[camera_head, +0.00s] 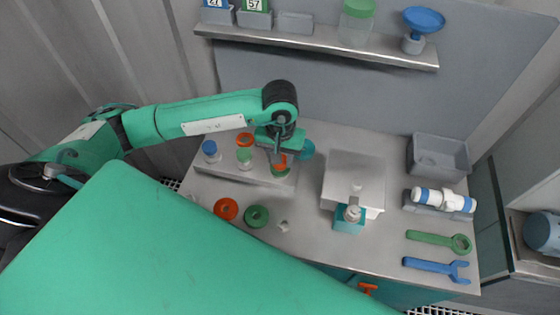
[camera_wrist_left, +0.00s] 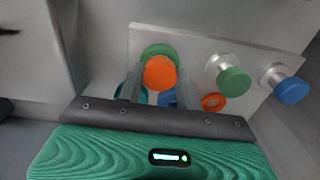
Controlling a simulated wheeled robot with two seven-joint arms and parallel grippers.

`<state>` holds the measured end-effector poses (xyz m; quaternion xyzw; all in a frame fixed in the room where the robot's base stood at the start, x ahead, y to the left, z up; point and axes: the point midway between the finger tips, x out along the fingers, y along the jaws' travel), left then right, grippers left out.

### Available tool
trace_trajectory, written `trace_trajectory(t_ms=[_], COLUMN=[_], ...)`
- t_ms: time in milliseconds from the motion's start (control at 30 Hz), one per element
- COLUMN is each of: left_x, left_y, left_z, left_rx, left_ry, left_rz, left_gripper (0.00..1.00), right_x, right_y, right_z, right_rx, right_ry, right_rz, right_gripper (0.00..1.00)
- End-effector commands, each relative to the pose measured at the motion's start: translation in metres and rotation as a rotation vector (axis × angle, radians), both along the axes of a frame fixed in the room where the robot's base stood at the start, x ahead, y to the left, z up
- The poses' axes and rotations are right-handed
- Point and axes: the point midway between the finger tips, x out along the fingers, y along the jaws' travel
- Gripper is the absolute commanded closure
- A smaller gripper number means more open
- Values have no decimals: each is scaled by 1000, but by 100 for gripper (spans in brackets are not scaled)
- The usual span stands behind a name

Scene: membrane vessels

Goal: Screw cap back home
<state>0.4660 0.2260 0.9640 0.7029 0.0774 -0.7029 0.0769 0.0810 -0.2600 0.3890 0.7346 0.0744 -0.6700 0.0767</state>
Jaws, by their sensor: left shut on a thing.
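My left gripper (camera_head: 279,153) points down over the right end of the grey rack (camera_head: 224,173). It is shut on an orange cap (camera_head: 281,160), which also shows between both fingers in the left wrist view (camera_wrist_left: 160,73). Just below the cap is a green round part (camera_head: 280,171); in the wrist view its rim (camera_wrist_left: 158,50) shows behind the orange cap. I cannot tell whether the cap touches what is under it. A green-capped vessel (camera_head: 244,155) and a blue-capped vessel (camera_head: 209,147) stand upright further left on the rack. My right gripper is not in view.
An orange ring (camera_head: 245,139) lies behind the rack's middle. In front lie an orange ring (camera_head: 226,208) and a green ring (camera_head: 257,216).

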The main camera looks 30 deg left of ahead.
Motion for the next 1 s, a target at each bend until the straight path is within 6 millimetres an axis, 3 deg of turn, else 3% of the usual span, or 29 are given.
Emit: trace_trajectory(t_ms=[33, 667, 800, 1000], left_x=[1, 1, 1, 1], left_y=[0, -1, -1, -1], left_z=[-4, -4, -2, -3], left_rx=[-1, -1, -3, -3], left_ry=[-5, -6, -6, -6], left_rz=[-34, -465, -538, -634], left_gripper=[86, 86, 86, 86], right_x=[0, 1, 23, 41], right_y=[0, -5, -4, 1], right_z=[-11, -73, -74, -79], right_rx=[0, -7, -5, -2], right_ry=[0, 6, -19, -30], right_rz=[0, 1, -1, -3], right_gripper=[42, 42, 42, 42])
